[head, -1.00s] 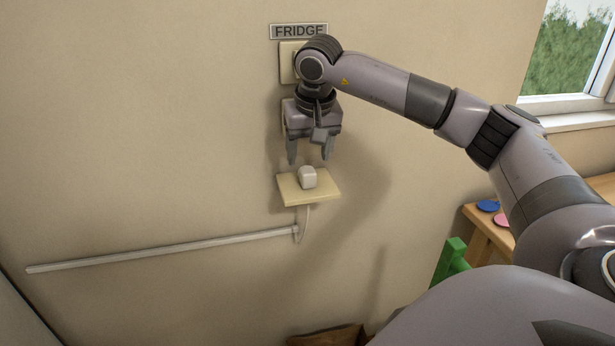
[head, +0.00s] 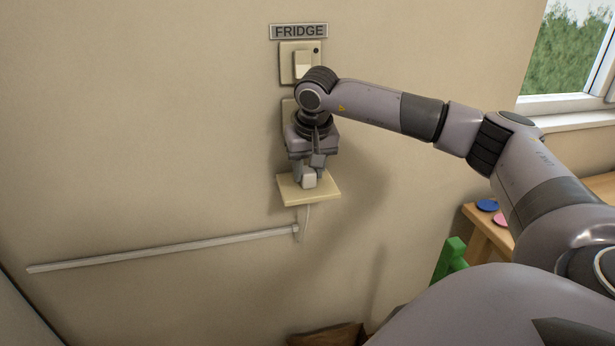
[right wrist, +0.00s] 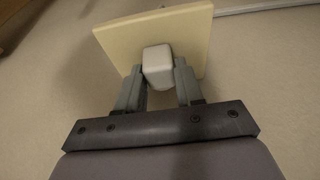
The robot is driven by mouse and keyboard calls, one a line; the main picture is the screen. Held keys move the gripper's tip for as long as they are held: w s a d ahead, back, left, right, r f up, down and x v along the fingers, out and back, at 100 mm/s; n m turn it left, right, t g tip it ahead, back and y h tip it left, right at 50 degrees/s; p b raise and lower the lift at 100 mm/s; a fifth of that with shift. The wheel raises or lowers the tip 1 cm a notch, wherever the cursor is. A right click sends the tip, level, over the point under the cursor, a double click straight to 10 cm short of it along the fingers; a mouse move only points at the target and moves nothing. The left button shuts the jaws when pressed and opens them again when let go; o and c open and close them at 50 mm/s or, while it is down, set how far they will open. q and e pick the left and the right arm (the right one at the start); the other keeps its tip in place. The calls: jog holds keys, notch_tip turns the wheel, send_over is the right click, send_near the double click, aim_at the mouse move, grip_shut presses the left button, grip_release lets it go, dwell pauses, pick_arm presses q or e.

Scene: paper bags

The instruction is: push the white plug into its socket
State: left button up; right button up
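The white plug (head: 309,180) sits on a small cream shelf (head: 322,191) on the wall. My right gripper (head: 309,177) has come down over the plug, with a finger on each side of it. In the right wrist view the plug (right wrist: 157,66) is between the two fingertips (right wrist: 160,78), which look close against its sides. A cream wall plate (head: 288,108) behind my right gripper is mostly covered by it, so I cannot see the socket's holes. My left gripper is not in view.
A cream switch plate (head: 301,62) is above, under a FRIDGE sign (head: 299,31). A thin cord (head: 306,218) hangs below the shelf to a wall conduit (head: 170,250). A wooden table (head: 480,228) and green chair (head: 452,256) are at right.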

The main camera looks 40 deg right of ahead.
aim_at(308, 171)
jog(key=shift+r, duration=0.1)
jog(key=shift+s+a+r, duration=0.1)
jog(key=shift+r, duration=0.1)
notch_tip(308, 171, up, 7)
jog(key=shift+f, duration=0.15)
jog(key=s+a+b, duration=0.1)
jog(key=s+a, duration=0.2)
jog(key=s, duration=0.2)
jog(key=s+a+b, duration=0.1)
jog(key=s+a, duration=0.2)
jog(key=s, duration=0.3)
jog(key=s+a+b, duration=0.1)
jog(key=s+a, duration=0.2)
jog(key=s, duration=0.3)
jog(key=shift+s+a+f, duration=0.15)
jog(key=shift+a, duration=0.1)
jog(key=shift+b, duration=0.3)
